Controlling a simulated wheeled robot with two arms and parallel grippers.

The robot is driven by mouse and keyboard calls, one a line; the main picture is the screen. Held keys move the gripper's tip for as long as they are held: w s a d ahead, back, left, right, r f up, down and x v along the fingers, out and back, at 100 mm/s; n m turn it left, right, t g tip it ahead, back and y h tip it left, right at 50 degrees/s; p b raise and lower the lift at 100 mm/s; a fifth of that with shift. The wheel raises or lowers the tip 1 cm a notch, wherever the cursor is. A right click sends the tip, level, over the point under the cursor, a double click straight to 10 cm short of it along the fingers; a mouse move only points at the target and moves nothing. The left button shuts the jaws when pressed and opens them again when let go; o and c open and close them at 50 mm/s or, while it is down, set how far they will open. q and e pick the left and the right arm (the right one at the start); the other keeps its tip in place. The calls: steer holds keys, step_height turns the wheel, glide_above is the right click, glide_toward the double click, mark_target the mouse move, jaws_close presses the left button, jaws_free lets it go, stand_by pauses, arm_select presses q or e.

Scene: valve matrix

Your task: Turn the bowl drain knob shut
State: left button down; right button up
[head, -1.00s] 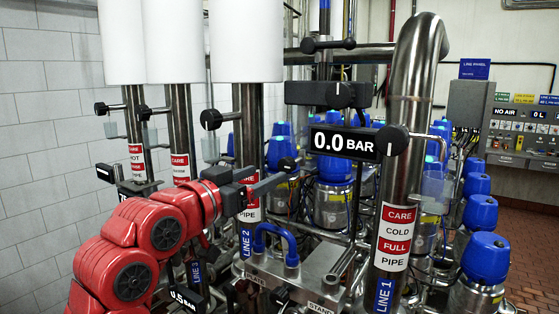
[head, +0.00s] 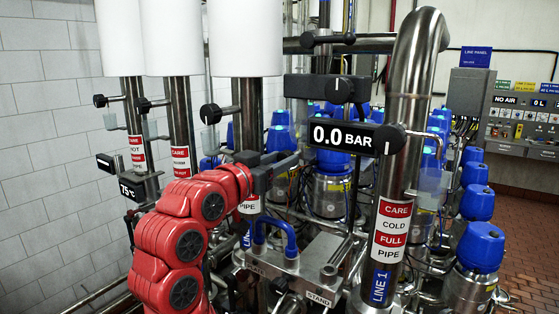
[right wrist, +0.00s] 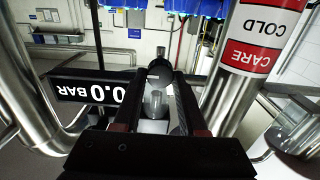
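My right gripper (head: 286,162), on the red arm, is beside the LINE 2 pipe, left of the 0.0 BAR display. In the right wrist view its two dark fingers (right wrist: 159,80) stand apart. A black round knob (right wrist: 159,66) with a grey part below it shows between and beyond them; contact cannot be told. No readable label tells which is the bowl drain knob. My left gripper is not in view.
The 0.0 BAR display (head: 343,137) sits close to the right of my gripper. The LINE 1 pipe (head: 405,170) stands farther right. A blue handle (head: 274,229) and metal block lie below. Several blue-capped valves (head: 480,203) crowd the back and right.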

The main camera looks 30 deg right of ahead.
jaws_close()
steer(key=shift+s+f+m+b, duration=0.1)
steer(key=shift+m+b, duration=2.1)
steer(key=shift+m, duration=2.25)
steer(key=shift+s+f+m+b, duration=0.1)
steer(key=shift+m+b, duration=2.1)
steer(key=shift+m, duration=2.25)
